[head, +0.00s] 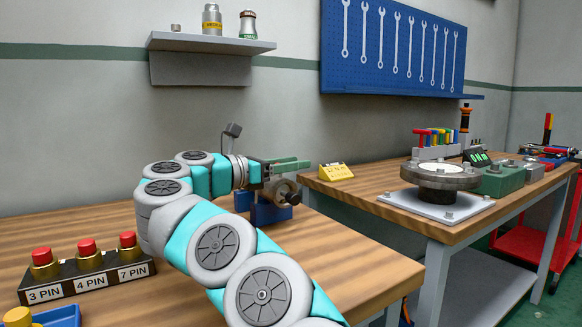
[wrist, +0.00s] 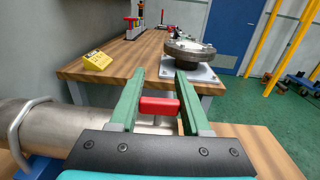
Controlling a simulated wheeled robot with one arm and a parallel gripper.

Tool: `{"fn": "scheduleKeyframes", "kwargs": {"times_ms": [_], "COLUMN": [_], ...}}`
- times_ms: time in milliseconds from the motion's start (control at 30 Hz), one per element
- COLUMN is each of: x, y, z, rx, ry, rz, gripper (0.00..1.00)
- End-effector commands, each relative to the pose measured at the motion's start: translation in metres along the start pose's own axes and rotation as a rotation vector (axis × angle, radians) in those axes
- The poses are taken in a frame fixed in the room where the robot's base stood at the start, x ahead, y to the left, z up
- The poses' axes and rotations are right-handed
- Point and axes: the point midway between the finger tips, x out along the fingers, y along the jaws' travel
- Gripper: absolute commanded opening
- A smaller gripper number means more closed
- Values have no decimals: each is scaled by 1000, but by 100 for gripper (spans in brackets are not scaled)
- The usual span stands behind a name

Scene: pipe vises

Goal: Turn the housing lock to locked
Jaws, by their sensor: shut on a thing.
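The metal cylinder of the housing (wrist: 42,128) lies at the left in the wrist view, with a bent metal bar over it. A red handle (wrist: 159,106) sits to its right, between the two green fingers of my gripper (wrist: 160,80). My gripper is shut on this handle, with one finger at each end of it. In the head view my gripper (head: 292,168) is at the far right part of the near bench, just above the round end of the housing (head: 285,191) and its blue stand (head: 268,213). The red handle is hidden there, and its locked or unlocked marking cannot be read.
The near wooden bench (head: 90,232) holds a block with red buttons (head: 88,265). Across a gap stands a second bench (head: 350,185) with a yellow sign (head: 336,171), a round metal flange (head: 440,176) and a tool rack. A blue wrench board (head: 395,50) hangs behind.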

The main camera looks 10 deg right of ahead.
Motion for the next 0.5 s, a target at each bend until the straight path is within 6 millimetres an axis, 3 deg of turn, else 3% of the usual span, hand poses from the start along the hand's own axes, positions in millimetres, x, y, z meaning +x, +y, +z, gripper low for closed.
{"fn": "scheduleKeyframes", "kwargs": {"times_ms": [500], "x": [0], "y": [-2], "z": [1], "rx": [1], "ry": [-1], "rz": [-62], "gripper": [0]}}
